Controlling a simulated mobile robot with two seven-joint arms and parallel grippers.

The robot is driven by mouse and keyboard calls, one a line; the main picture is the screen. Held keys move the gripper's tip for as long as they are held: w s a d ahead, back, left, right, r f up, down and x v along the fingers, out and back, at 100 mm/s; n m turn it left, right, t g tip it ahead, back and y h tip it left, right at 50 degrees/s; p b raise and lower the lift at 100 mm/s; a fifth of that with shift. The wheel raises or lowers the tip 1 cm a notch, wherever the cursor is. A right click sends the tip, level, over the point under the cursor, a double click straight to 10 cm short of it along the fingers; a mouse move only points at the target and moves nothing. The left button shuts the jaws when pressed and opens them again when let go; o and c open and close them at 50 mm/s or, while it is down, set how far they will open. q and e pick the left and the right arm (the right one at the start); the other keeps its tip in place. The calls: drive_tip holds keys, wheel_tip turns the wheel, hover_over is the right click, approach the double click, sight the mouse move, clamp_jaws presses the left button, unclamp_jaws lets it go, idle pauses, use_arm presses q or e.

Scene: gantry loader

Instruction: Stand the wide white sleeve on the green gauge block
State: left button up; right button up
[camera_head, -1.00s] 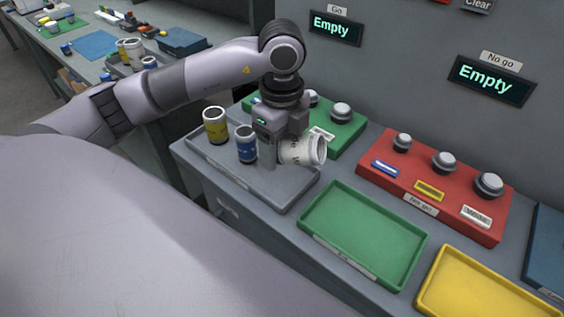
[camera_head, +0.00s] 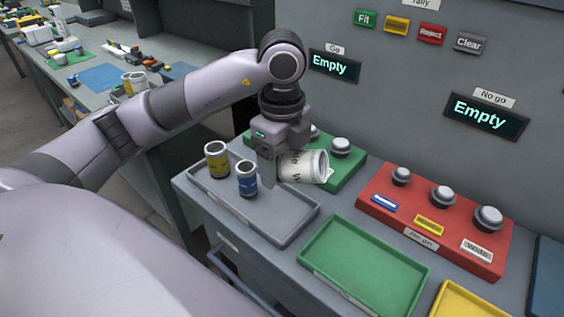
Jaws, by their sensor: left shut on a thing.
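The wide white sleeve (camera_head: 304,166) lies on its side in my left gripper (camera_head: 272,170), its open end facing right. My left gripper is shut on it and holds it above the back right part of the grey tray, in front of the green gauge block (camera_head: 347,170). The sleeve and gripper hide part of the block. The block carries grey knobs, one of them clear to view at its right (camera_head: 341,147). My right gripper is not in view.
A yellow sleeve (camera_head: 217,160) and a blue sleeve (camera_head: 247,180) stand in the grey tray (camera_head: 285,229). The red gauge block (camera_head: 440,225) with several knobs is to the right. An empty green tray (camera_head: 365,262) and a yellow tray (camera_head: 462,302) lie in front. A panel wall rises behind.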

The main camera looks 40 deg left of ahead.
use_arm(q)
drive_tip(key=shift+r+p, duration=1.2)
drive_tip(key=shift+r, duration=0.5)
drive_tip(key=shift+w, duration=0.2)
